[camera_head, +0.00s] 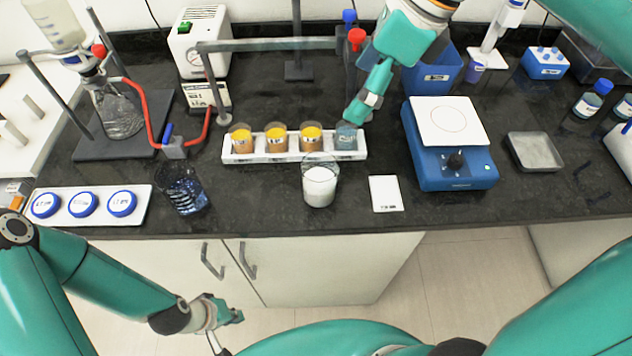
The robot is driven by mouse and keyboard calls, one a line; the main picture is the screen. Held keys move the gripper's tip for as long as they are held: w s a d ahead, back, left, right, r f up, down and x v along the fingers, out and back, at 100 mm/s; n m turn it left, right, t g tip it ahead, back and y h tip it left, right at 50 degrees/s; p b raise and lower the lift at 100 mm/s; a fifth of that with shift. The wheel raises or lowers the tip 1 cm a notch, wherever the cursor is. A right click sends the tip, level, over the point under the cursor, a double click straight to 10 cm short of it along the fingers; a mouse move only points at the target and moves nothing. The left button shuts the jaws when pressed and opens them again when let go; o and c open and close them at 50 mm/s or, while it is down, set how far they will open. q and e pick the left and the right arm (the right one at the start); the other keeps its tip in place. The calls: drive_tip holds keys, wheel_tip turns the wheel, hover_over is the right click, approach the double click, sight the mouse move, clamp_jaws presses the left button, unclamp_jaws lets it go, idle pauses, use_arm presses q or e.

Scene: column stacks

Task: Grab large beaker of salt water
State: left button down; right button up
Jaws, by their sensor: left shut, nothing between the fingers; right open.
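A large clear glass beaker (181,190) with see-through contents stands near the front edge of the black bench, left of centre. A glass beaker with white contents (319,188) stands at front centre. I cannot read a label that says which holds salt water. My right gripper (354,112) is open and points down just above the bluish right-hand container (346,137) of a white rack; whether it touches is unclear. My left gripper (232,316) is shut and empty, low in front of the cabinet, below bench height and away from both beakers.
The white rack (235,158) also holds three containers with yellow contents. A tray with three blue-capped jars (83,205) lies left of the clear beaker. A white card (385,194) and a blue stirrer plate (450,165) are to the right. A flask stand with red tubing (140,100) is at left.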

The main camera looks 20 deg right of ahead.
wheel_tip(320, 180, down, 4)
drive_tip(key=b, duration=0.4)
approach(319, 167)
drive_tip(key=s+a, duration=0.1)
drive_tip(key=a, duration=0.2)
drive_tip(key=shift+s+d+f+b+x, duration=0.1)
drive_tip(key=shift+s+x, duration=0.05)
drive_tip(key=shift+x, duration=0.8)
drive_tip(key=shift+s+d+f+b+x, duration=0.1)
drive_tip(key=shift+s+b+x, duration=0.05)
drive_tip(key=shift+x, duration=0.75)
drive_tip(key=shift+s+d+b+x, duration=0.1)
drive_tip(key=shift+s+d+x, duration=0.05)
drive_tip(key=shift+x, duration=0.8)
drive_tip(key=shift+c, duration=0.3)
drive_tip(key=shift+r, duration=0.1)
drive_tip(key=c, duration=1.4)
